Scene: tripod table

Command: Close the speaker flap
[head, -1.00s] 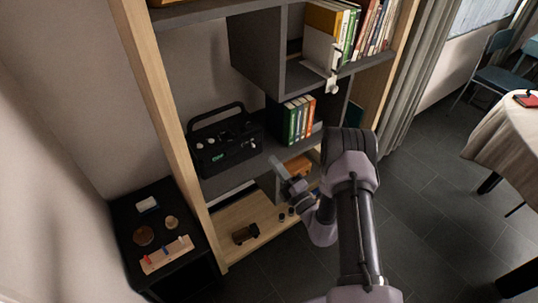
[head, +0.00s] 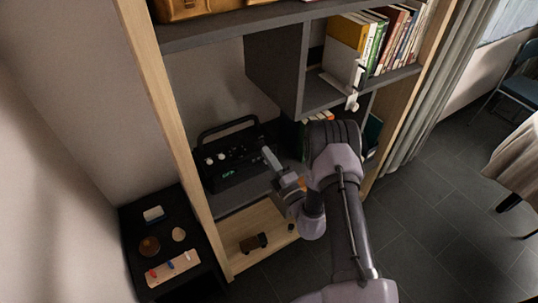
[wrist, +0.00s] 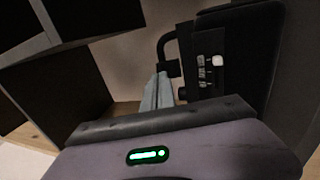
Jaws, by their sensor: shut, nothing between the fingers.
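The speaker (head: 243,172) is a black box with a carrying handle, light knobs and a small green light, standing on a grey shelf. In the wrist view the speaker (wrist: 208,88) shows turned on its side, with its handle and pale controls. A large dark panel (wrist: 250,45) is beside the controls; I cannot tell whether it is the flap or the speaker's body. My gripper (head: 267,152) is shut and empty in front of the speaker's right part. In the wrist view its grey fingers (wrist: 157,90) point toward the handle side. I cannot tell whether they touch.
Grey shelf dividers (head: 277,65) and a wooden post (head: 160,110) bound the shelf. Books (head: 318,116) stand right of the speaker, partly behind my arm. A small brown toy (head: 253,242) lies on the lower wooden shelf. A black side table (head: 135,225) stands at left.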

